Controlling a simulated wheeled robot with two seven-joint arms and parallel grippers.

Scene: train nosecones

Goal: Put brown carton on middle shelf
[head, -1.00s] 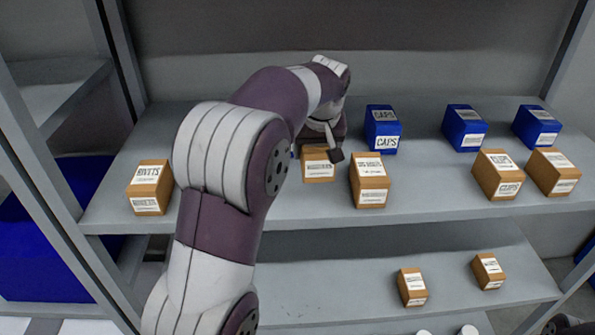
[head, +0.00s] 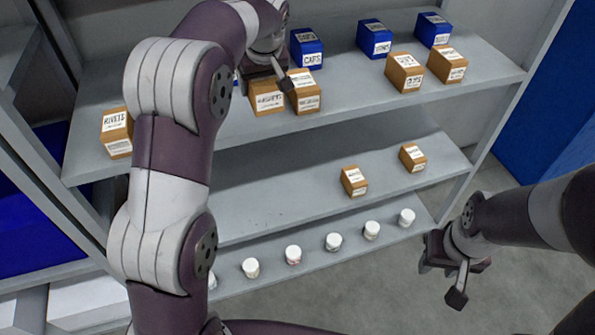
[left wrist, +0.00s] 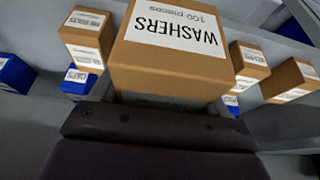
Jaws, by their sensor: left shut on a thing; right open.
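My left gripper (head: 266,72) is shut on a brown carton (head: 267,97) at the upper shelf (head: 240,128). In the left wrist view this carton (left wrist: 172,55) is large, labelled "WASHERS", against the dark gripper (left wrist: 155,125). In the head view it overlaps a neighbouring brown carton (head: 306,98); I cannot tell if they touch. The middle shelf (head: 270,195) below holds two small brown cartons (head: 354,181) (head: 413,158) at its right part; its left part is bare. My right gripper (head: 457,280) is open and empty at the lower right, in front of the shelves.
On the upper shelf stand a brown carton (head: 117,133) at far left, two brown cartons at right (head: 405,73) (head: 447,65) and several blue cartons (head: 307,48). White-lidded jars (head: 333,242) line the bottom shelf. A shelf post (head: 500,110) stands at right.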

